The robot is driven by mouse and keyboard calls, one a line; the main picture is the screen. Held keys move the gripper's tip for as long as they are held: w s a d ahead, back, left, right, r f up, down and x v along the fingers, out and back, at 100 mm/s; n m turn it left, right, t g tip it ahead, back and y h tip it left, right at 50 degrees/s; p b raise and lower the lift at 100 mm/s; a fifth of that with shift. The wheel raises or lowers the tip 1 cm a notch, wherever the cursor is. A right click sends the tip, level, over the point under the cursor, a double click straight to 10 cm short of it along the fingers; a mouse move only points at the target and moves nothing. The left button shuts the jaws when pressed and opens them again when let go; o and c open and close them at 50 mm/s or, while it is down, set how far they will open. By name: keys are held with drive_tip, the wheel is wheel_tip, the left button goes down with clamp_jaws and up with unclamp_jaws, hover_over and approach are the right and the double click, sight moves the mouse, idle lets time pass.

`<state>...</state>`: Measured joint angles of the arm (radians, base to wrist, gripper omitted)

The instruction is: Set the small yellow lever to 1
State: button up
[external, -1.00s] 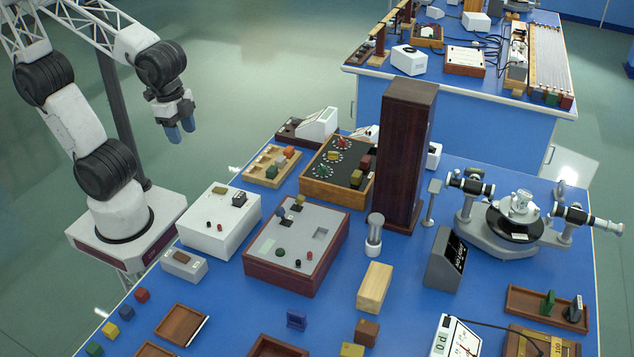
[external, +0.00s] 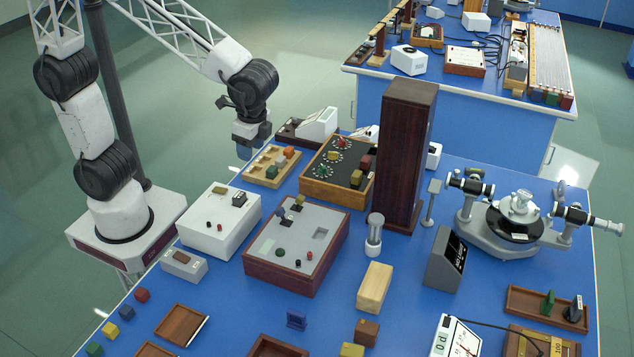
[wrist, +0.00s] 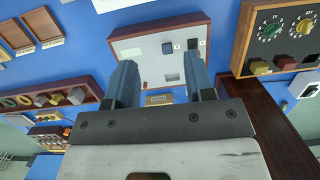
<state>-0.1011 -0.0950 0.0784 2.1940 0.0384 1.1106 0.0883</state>
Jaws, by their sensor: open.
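A red-brown box with a grey top panel (external: 298,245) stands on the near blue bench; it also shows in the wrist view (wrist: 135,47). A small yellow lever (external: 300,199) stands at the back of its panel, beside a blue lever (external: 281,212). The lever's number marks are too small to read. My gripper (external: 244,152) is open and empty, in the air at the bench's left back edge, apart from the box. In the wrist view its two blue-grey fingers (wrist: 160,65) are spread, with the grey panel beyond them. The yellow lever is not clear there.
A black-panelled dial box (external: 338,170) and a tall dark wooden column (external: 403,160) stand behind and right of the grey-panelled box. A white box (external: 220,225) stands to its left. A wooden tray of blocks (external: 270,168) lies near my gripper.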

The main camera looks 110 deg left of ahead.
sight(301, 197)
drive_tip(key=w+a+f+g, duration=0.1)
drive_tip(key=w+a+f, duration=0.2)
drive_tip(key=w+f, duration=0.2)
drive_tip(key=w+a+f+g, duration=0.1)
drive_tip(key=w+a+f, duration=0.2)
drive_tip(key=w+f, duration=0.2)
drive_tip(key=w, duration=0.3)
drive_tip(key=shift+w+a+f+g, duration=0.15)
drive_tip(key=shift+a+g, duration=0.15)
drive_tip(key=shift+g, duration=0.1)
drive_tip(key=shift+x, duration=3.9)
clamp_jaws()
